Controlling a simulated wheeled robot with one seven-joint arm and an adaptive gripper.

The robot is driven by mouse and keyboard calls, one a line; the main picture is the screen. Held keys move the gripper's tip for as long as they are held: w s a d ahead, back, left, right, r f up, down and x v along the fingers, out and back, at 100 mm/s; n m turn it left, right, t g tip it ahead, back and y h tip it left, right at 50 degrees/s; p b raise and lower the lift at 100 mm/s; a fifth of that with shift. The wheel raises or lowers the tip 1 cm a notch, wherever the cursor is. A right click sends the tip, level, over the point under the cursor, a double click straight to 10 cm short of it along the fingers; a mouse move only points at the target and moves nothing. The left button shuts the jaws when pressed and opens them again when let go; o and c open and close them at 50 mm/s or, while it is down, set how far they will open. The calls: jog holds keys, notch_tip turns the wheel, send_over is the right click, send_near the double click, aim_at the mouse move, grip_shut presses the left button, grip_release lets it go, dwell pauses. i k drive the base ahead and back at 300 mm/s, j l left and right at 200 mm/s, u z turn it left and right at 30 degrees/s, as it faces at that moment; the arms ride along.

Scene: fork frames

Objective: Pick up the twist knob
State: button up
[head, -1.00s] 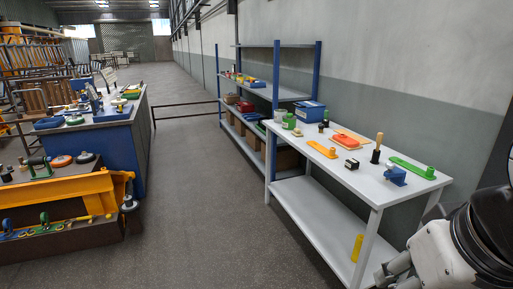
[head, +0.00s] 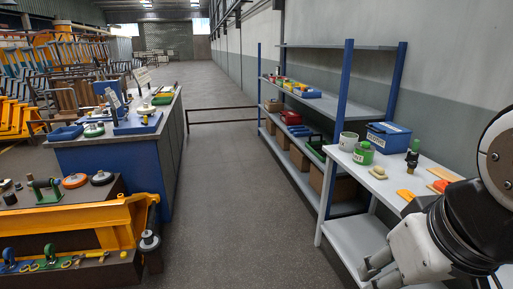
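I cannot tell which of the small things is the twist knob; none shows clearly as one. On the white table (head: 352,212) at the right, a dark green and black upright piece (head: 412,156) stands near the blue box, and a small beige piece (head: 378,172) sits near the left edge. My gripper (head: 376,268) is at the lower right, in front of the white table and apart from the things on it. Its fingers point left, and nothing shows between them. My arm hides the right part of the tabletop.
A blue shelf (head: 345,110) with bins is behind. A blue bench (head: 120,165) and a yellow-framed low bench (head: 100,217) stand left. The aisle floor between is clear.

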aim_at(412, 165)
jog(key=i+z, duration=0.15)
jog(key=i, duration=0.3)
jog(key=i+j+z, duration=0.15)
jog(key=i, duration=0.25)
jog(key=i+j+z, duration=0.15)
jog(key=i, duration=0.3)
jog(key=i+j+z, duration=0.1)
jog(key=i, duration=0.3)
jog(key=i+j+z, duration=0.25)
jog(key=i+z, duration=0.2)
jog(key=i+j+z, duration=0.25)
jog(key=z, duration=0.2)
jog(key=i+j+z, duration=0.25)
jog(key=j+z, duration=0.2)
jog(key=j, duration=0.15)
jog(key=i+j+z, duration=0.2)
jog(key=j+z, duration=0.25)
